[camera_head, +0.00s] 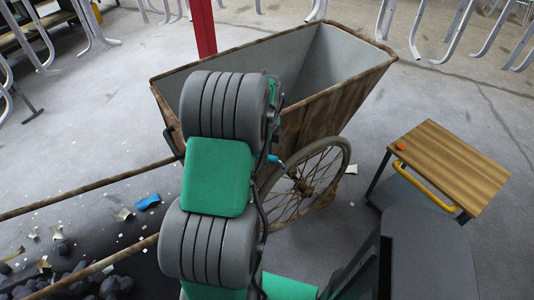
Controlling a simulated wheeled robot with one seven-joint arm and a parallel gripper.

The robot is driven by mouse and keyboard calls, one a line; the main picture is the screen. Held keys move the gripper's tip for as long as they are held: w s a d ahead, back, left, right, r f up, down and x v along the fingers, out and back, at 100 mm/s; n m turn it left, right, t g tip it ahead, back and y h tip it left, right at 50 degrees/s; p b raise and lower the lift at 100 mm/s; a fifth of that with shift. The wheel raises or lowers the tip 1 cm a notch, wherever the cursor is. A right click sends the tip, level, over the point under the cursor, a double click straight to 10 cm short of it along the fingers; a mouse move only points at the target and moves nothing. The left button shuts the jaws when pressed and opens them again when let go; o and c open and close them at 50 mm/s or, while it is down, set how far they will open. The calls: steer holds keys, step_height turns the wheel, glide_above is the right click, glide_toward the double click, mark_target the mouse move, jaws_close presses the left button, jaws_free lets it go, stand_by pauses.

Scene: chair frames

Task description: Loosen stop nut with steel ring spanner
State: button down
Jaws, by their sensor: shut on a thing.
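I cannot make out the stop nut or the steel ring spanner in the head view. My gripper is not in view, as my own green and grey arm links stand in front of the cart and block that area. The wooden cart (345,100) has a grey inner lining and a spoked wheel (318,165) on its near side. The left part of the wheel is partly behind my arm. A small blue-teal piece shows at the arm's right edge near the wheel, too small to identify.
A small wood-topped table (455,165) with a yellow handle (425,185) stands at the right, with a small orange object (400,146) on it. A red post (202,28) stands behind the cart. Dark lumps (70,285) and scattered scraps lie at lower left. Metal chair frames (470,30) line the back.

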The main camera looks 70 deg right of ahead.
steer(key=shift+r, duration=0.25)
steer(key=shift+r+p, duration=0.3)
steer(key=shift+p, duration=0.05)
stand_by(0.3)
